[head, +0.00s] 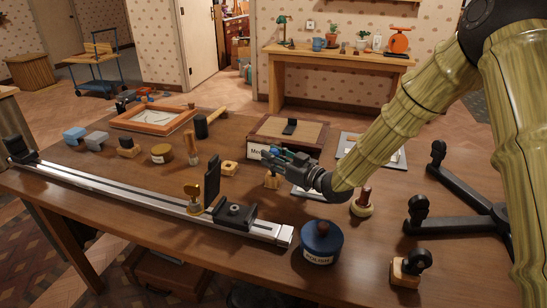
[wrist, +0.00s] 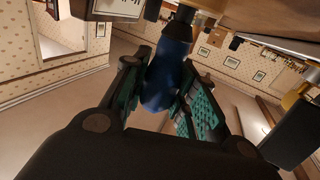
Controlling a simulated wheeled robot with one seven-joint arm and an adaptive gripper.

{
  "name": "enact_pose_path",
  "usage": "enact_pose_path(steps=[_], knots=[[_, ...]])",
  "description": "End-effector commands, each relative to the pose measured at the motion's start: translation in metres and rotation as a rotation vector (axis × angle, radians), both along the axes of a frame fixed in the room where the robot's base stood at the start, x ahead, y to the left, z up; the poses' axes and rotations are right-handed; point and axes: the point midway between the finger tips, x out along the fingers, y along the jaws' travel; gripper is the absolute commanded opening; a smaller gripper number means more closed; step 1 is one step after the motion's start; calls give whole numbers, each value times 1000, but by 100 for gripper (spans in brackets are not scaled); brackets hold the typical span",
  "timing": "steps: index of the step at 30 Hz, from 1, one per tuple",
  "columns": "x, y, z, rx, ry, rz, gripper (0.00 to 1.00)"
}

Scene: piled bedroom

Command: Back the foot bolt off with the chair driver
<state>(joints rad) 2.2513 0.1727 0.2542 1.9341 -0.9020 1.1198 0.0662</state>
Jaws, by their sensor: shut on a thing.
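My gripper (head: 276,158) is above the middle of the table, pointing left, and is shut on a blue handle. The blue handle (wrist: 168,75) sits between the green-padded fingers in the wrist view; I take it to be the chair driver. Its tip cannot be made out. A black chair base (head: 470,205) with casters lies at the right of the table, apart from my gripper. A metal rail (head: 120,193) runs along the table's front left, with a black clamp block (head: 236,215) near its right end. I cannot tell which part is the foot bolt.
A blue polish tin (head: 321,243), a red-topped stamp (head: 362,202) and a caster on a wooden block (head: 406,270) are nearby. A wooden box (head: 300,131) stands behind my gripper.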

Motion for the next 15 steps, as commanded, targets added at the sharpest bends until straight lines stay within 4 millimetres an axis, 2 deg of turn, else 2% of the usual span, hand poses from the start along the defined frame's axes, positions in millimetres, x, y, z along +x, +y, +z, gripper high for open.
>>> enact_pose_path(steps=[6,7,9,10,15], knots=[[0,0,-5,0,0,0,2],[0,0,-4,0,0,0,33],[0,0,-4,0,0,0,45],[0,0,-4,0,0,0,49],[0,0,-4,0,0,0,49]])
